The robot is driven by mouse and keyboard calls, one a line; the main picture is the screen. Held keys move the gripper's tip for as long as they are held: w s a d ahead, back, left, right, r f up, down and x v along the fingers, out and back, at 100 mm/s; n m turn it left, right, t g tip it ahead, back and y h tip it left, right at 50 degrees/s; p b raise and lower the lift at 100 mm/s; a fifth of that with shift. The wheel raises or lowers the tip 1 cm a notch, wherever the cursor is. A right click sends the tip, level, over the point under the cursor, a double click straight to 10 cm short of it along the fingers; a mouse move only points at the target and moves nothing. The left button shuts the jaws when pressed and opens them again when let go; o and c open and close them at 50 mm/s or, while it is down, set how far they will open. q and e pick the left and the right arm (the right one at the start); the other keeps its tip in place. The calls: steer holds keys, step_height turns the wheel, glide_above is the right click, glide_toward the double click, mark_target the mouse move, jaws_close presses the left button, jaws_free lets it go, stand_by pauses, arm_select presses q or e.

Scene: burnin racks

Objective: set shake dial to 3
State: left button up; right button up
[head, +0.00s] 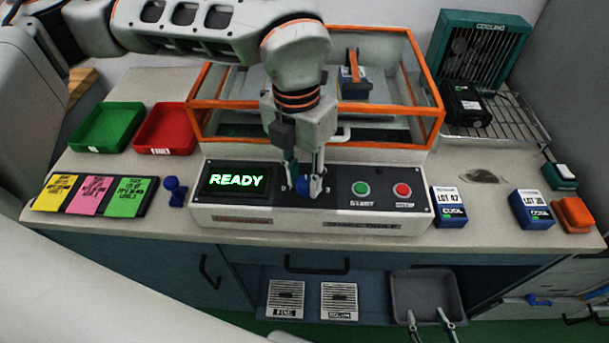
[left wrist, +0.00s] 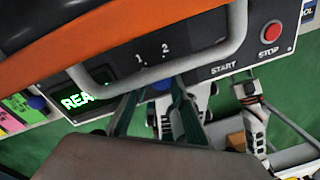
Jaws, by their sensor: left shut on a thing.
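The shake dial (head: 303,187) is a blue knob on the front panel of the machine, between the READY display (head: 237,181) and the green START button (head: 361,188). My left gripper (head: 304,188) comes down from above and is shut on it. In the left wrist view a bit of the blue dial (left wrist: 162,85) shows between the fingers, with the marks 1 and 2 above it. My right gripper (head: 431,322) is open and empty at the bottom edge, in front of the grey bin.
A clear box with an orange frame (head: 318,143) stands behind the panel, holding a blue block. A red STOP button (head: 402,190) is right of START. A second blue knob (head: 175,188) stands left of the machine. LOT 42 (head: 449,207) sits close to its right end.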

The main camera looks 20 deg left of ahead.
mark_target(304, 181)
arm_select(q)
steer(key=shift+w+r+m, duration=0.1)
steer(key=shift+m, duration=1.1)
steer(key=o, duration=0.8)
step_height(304, 181, up, 10)
